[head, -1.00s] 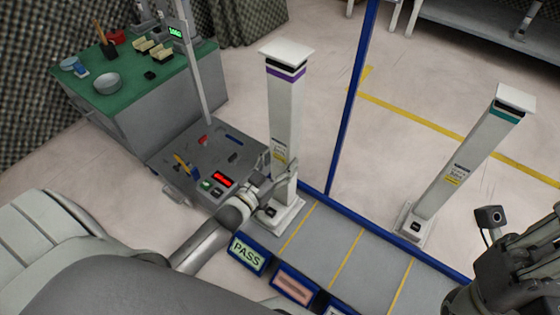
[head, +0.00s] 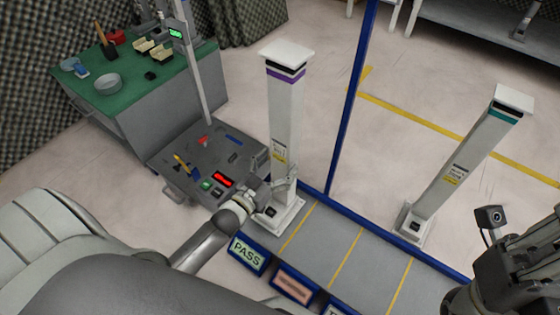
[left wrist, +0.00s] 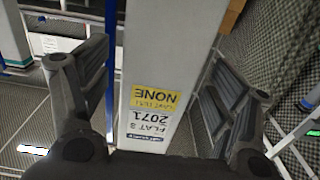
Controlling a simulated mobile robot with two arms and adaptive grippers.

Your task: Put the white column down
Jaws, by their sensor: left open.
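A white column (head: 283,115) with a purple band near its top stands upright, its base on the leftmost lane of the grey platform (head: 321,240), behind the PASS sign. My left gripper (head: 275,190) is low at this column. In the left wrist view the column's face (left wrist: 165,50) with its yellow label lies between the spread fingers of my left gripper (left wrist: 160,75), with a gap on each side. A second white column (head: 468,155) with a teal band stands at the platform's right, leaning in the picture. My right gripper (head: 518,265) is at the lower right; its fingers are unclear.
A blue post (head: 353,100) rises from the platform's blue back rail. PASS (head: 248,254) and other signs line its front edge. A grey tool stand (head: 207,155) with a red display is close left of my left gripper. A green-topped bench (head: 130,85) is behind it.

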